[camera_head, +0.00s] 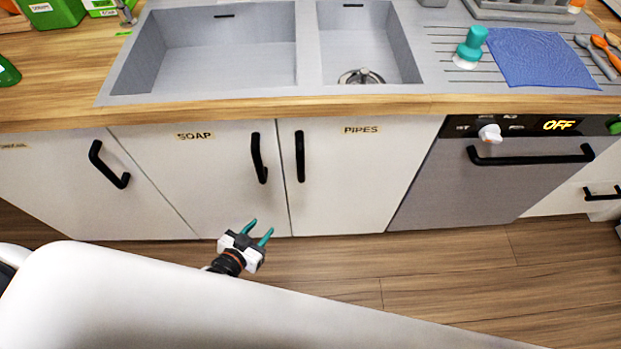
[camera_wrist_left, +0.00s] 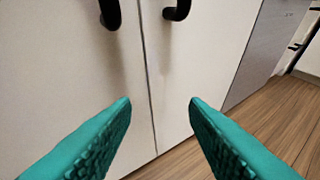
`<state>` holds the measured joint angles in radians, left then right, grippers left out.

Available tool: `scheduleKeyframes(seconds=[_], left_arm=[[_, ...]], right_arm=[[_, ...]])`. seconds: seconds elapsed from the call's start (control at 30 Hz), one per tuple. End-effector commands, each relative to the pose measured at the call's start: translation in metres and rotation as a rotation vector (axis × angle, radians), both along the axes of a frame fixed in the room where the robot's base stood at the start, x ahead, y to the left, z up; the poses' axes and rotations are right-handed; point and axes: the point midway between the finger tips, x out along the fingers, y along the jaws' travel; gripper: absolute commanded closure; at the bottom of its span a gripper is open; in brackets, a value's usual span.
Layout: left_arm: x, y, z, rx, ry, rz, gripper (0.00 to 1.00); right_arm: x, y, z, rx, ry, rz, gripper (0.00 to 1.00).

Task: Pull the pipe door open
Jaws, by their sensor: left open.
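The white pipe door (camera_head: 350,190) is labelled "PIPES" and is closed under the sink. Its black vertical handle (camera_head: 300,157) sits near its left edge. In the left wrist view two black handle ends show at the top; the right one is the pipe door's handle (camera_wrist_left: 177,9), the left one is the soap door's handle (camera_wrist_left: 110,14). My left gripper (camera_head: 258,229) has teal fingers, is open and empty, and is in front of and below the handles, apart from the doors. The seam between the doors shows between its fingertips in the wrist view. My right gripper is not in view.
The soap door (camera_head: 200,185) is closed to the left. A grey dishwasher (camera_head: 490,185) reading "OFF" stands to the right. The wooden counter edge (camera_head: 260,109) runs above the doors, with a grey sink (camera_head: 220,60) in it. The wooden floor (camera_head: 440,265) is clear.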

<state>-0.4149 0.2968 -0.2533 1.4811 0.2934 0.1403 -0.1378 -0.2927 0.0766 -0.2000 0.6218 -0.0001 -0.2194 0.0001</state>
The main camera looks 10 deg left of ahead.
Motion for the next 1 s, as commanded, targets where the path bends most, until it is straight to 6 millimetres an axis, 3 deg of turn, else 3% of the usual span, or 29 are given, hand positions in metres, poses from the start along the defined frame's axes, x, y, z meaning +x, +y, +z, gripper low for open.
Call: scheduleKeyframes(seconds=[0.03,0.1,0.2,0.3,0.53,1.0], left_arm=[[0.012,-0.007,0.012,-0.031,-0.095,-0.017,0.59],[0.023,-0.016,0.045,-0.071,-0.207,-0.035,0.59],[0.030,-0.025,0.082,-0.118,-0.318,-0.051,0.59],[0.032,-0.030,0.105,-0.144,-0.379,-0.060,0.59],[0.051,-0.036,0.116,-0.155,-0.403,-0.061,0.59],[0.133,-0.063,0.115,-0.155,-0.399,-0.061,0.59]], right_arm=[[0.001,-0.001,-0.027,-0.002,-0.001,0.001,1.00],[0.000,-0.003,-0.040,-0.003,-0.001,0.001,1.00],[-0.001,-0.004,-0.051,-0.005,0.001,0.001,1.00],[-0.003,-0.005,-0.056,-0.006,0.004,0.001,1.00],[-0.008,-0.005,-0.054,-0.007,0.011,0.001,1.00],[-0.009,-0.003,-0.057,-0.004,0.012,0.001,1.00]])
